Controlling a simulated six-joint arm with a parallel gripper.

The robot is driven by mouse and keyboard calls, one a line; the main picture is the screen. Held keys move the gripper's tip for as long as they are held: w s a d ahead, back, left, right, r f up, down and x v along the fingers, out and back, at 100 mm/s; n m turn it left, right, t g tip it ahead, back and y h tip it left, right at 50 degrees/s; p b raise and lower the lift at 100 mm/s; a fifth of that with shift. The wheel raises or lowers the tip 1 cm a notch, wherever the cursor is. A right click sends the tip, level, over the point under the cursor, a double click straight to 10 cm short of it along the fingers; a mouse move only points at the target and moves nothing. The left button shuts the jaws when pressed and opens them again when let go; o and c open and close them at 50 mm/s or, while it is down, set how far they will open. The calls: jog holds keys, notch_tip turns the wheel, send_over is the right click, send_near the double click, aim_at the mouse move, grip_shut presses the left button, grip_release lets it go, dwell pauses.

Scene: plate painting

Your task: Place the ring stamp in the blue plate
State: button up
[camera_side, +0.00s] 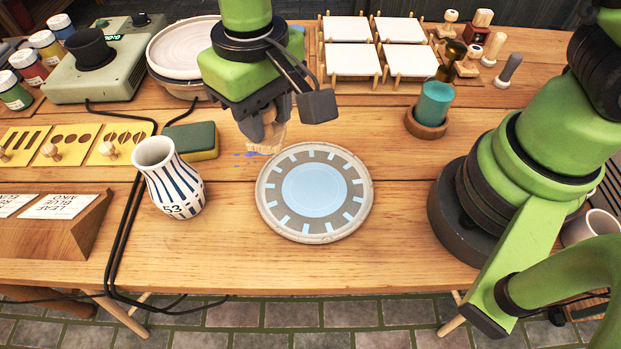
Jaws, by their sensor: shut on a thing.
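The blue plate (313,187) lies on the wooden table in the middle, with a pale blue centre and a grey band carrying light blue bars. My gripper (266,130) is just above and behind the plate's upper left rim, pointing down. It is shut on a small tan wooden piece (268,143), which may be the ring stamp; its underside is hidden. Several wooden-handled stamps (493,47) stand at the back right, and I cannot tell their shapes.
A striped vase (168,178) stands left of the plate. A green and yellow sponge (191,141) lies behind it. Blue paint spots (249,154) mark the table near the gripper. A teal candle-like cylinder (434,103) stands to the right.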

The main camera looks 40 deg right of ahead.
jog(key=s+d+m, duration=0.2)
jog(key=s+d, duration=0.5)
send_over(342, 184)
jog(key=shift+m, duration=0.3)
jog(key=shift+f, duration=4.75)
jog(key=shift+f, duration=0.1)
jog(key=o, duration=1)
